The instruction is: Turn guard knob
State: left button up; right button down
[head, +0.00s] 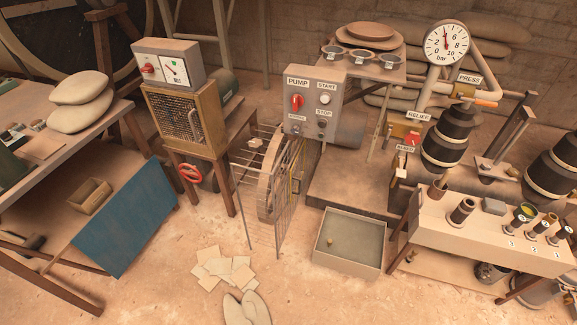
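A barred metal guard (262,217) stands upright in front of a large brown wheel (270,180) at the middle of the head view. A small pale block-like piece (255,143) shows at the guard's top. A narrow yellow part (292,188) shows near its right side. I cannot tell which of these, if either, is the guard knob. The guard appears to stand across the wheel's front. Neither of my grippers is in view, and nothing of mine touches the guard.
A PUMP panel (311,103) with a red switch rises behind the guard. An open shallow box (349,243) stands to its right. Scattered pale sheets (224,266) lie on the floor in front. A cabinet on a wooden stand (190,118) is at left; a bench (480,232) is at right.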

aim_at(255, 144)
jog(key=k, duration=0.65)
jog(key=z, duration=0.35)
jog(key=i, duration=1.6)
jog(key=u, duration=0.35)
